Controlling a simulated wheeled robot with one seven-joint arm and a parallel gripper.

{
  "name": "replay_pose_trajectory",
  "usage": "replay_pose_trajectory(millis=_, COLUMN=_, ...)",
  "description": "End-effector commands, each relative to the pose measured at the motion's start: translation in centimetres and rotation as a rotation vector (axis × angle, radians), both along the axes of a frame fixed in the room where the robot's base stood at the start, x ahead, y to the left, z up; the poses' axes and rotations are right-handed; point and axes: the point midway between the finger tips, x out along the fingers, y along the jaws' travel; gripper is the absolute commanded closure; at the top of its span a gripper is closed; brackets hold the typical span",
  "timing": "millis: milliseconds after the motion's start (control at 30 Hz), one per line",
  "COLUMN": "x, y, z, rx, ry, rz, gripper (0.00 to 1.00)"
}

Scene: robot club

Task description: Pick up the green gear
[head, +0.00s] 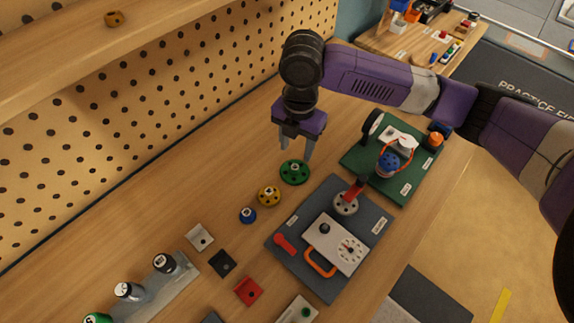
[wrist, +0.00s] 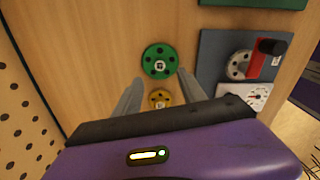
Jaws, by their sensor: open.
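The green gear (head: 295,172) is a flat disc with a small light hub, lying on the wooden bench top. My gripper (head: 296,157) hangs above it, pointing down, with its two grey fingers apart and nothing between them. In the wrist view the green gear (wrist: 159,61) lies beyond the fingertips of my gripper (wrist: 159,84), apart from them. I cannot tell the exact height of the fingertips above the gear.
A yellow gear (head: 269,196) and a blue gear (head: 248,215) lie nearby. A dark board (head: 285,262) with a gauge box and a green board (head: 352,160) with a wheeled model lie to the right. The pegboard (head: 150,120) stands to the left.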

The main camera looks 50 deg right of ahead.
Motion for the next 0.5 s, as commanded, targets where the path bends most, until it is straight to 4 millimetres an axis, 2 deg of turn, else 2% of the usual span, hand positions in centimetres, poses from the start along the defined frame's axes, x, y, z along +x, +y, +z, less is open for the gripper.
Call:
replay_pose_trajectory(millis=167, x=-0.3, y=-0.2, z=-0.6, rx=-0.01, ry=0.016, rz=0.042, gripper=0.52)
replay_pose_trajectory(millis=500, x=-0.1, y=-0.1, z=-4.1, rx=-0.011, ry=0.015, rz=0.04, gripper=0.52)
